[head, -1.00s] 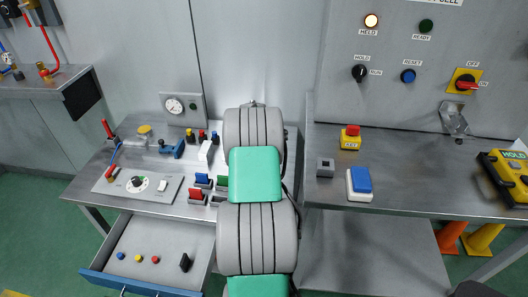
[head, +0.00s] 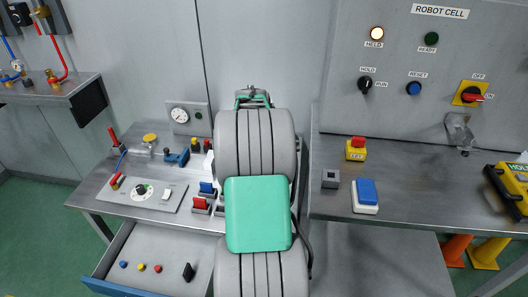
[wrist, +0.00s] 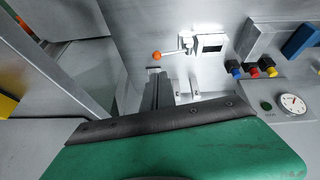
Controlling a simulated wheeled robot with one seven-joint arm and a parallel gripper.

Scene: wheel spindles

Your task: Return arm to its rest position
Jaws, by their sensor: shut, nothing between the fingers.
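My arm shows in the head view as grey ribbed links with a green cover, rising in the middle between the two benches. Its end is folded away behind the upper link, so the gripper cannot be seen there. In the wrist view my gripper (wrist: 155,83) shows as narrow dark fingers beyond a green cover with a black edge. The fingers are shut with nothing held. A lever with an orange ball (wrist: 157,56) and a small dark display (wrist: 212,43) lie just beyond them.
The left bench (head: 88,197) carries a gauge (head: 180,115), a dial panel and coloured levers; its drawer (head: 130,247) is open. The right bench (head: 420,190) holds a red-topped button box (head: 356,149), a blue-topped block (head: 366,194) and a yellow HOLD device (head: 513,183).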

